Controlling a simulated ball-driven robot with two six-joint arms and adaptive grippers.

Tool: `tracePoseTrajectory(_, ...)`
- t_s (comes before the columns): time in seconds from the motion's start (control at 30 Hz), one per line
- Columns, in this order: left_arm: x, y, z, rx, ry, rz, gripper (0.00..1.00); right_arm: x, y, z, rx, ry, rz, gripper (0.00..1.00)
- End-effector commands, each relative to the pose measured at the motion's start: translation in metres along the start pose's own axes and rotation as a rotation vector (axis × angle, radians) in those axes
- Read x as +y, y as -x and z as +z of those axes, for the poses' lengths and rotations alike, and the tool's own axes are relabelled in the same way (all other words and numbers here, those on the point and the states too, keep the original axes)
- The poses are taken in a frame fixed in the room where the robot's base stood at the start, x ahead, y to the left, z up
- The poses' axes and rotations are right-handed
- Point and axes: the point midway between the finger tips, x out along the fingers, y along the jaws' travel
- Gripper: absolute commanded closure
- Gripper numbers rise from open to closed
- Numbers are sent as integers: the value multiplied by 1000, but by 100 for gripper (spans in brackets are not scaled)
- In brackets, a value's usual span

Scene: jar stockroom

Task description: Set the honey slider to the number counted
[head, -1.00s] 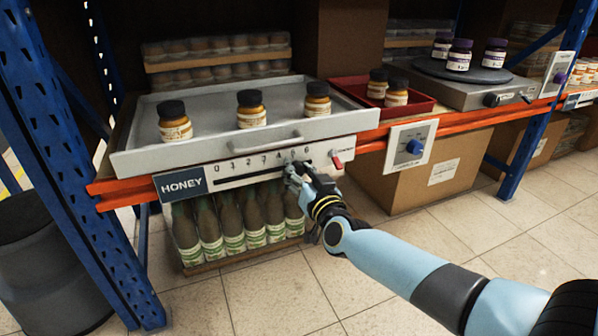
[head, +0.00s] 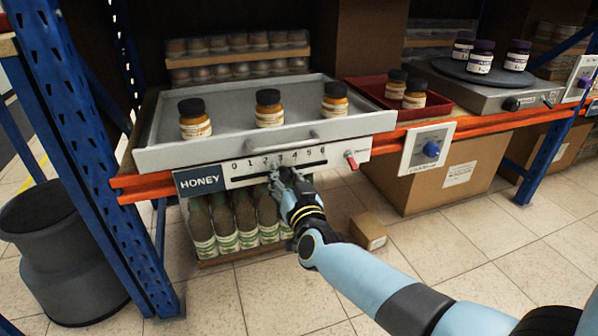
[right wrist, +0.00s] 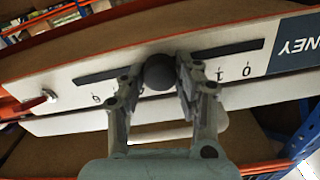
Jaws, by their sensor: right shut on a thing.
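The honey slider (head: 240,178) is a dark slot in a white panel with a number scale from 0 to 6, beside a HONEY label (head: 199,180). My right gripper (head: 281,176) is at the slot around the middle numbers, near 3; its fingers hide the exact reading. In the right wrist view its fingers are shut on the dark round slider knob (right wrist: 158,74), and the scale appears upside down. Three amber jars with black lids, left (head: 194,120), middle (head: 269,109) and right (head: 335,100), stand in the grey tray (head: 225,152) above. My left gripper is not in view.
Two similar jars stand in a red tray (head: 437,111) to the right. A small carton (head: 368,231) lies on the floor.

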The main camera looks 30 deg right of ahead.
Motion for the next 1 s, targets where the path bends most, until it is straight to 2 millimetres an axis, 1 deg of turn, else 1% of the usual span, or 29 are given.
tracePoseTrajectory(0.2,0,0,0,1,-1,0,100,0,0,1,0,2,0,100)
tracePoseTrajectory(0.23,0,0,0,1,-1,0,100,0,0,1,0,2,0,66)
tracePoseTrajectory(0.4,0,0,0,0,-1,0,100,1,0,0,0,2,0,45)
tracePoseTrajectory(0.63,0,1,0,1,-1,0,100,1,0,0,0,1,0,45)
tracePoseTrajectory(0.73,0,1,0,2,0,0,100,1,5,1,-1,1,0,45)
tracePoseTrajectory(0.87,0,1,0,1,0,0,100,1,25,2,-2,1,1,45)
tracePoseTrajectory(1.0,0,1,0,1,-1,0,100,1,57,2,-4,1,1,45)
